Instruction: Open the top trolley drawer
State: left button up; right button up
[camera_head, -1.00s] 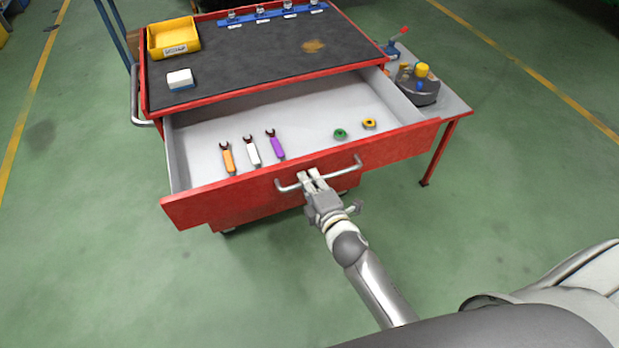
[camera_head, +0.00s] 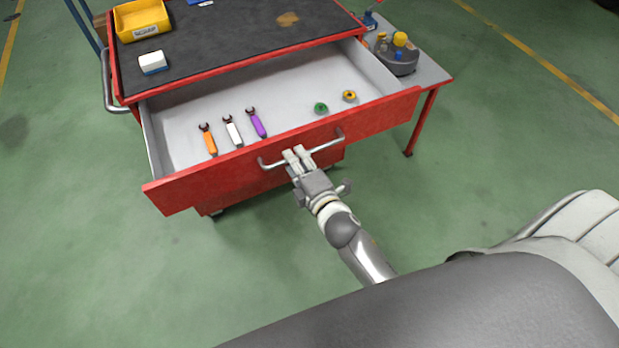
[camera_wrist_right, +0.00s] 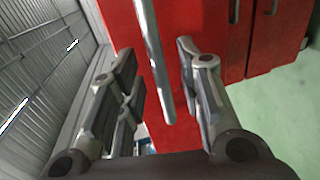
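The red trolley's top drawer (camera_head: 185,189) is pulled well out, with its light grey inside showing in the head view. Its front has a metal bar handle (camera_head: 328,145), which also shows in the right wrist view (camera_wrist_right: 152,50). My right gripper (camera_head: 297,153) is at the handle's middle. In the wrist view its fingers (camera_wrist_right: 160,85) are spread, with the bar between them and a gap visible on each side. My left gripper is not in view.
Orange, white and purple tools (camera_head: 233,131) and green and yellow rings (camera_head: 321,108) lie in the drawer. A yellow bin (camera_head: 141,20) and a white block (camera_head: 153,63) sit on the dark trolley top. A side shelf (camera_head: 430,77) adjoins the right. Green floor in front is clear.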

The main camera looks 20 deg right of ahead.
jog(key=v, duration=0.9)
jog(key=shift+s, duration=0.35)
jog(key=s+f+m+g, duration=0.3)
jog(key=s+f, duration=0.1)
jog(key=f, duration=0.6)
jog(key=s+f+m+g, duration=0.2)
jog(key=s+f, duration=0.2)
jog(key=f, duration=0.7)
jog(key=s+f+m+g, duration=0.3)
jog(key=s+f, duration=0.1)
jog(key=f, duration=0.6)
jog(key=s+d+f+m+g, duration=0.2)
jog(key=s+f, duration=0.5)
jog(key=s, duration=0.4)
jog(key=s+d+f+m+g, duration=0.3)
jog(key=s+f+m, duration=0.3)
jog(key=s, duration=0.5)
jog(key=shift+d+f+g+h, duration=0.25)
jog(key=shift+f+g+h, duration=0.05)
jog(key=shift+f+g, duration=0.5)
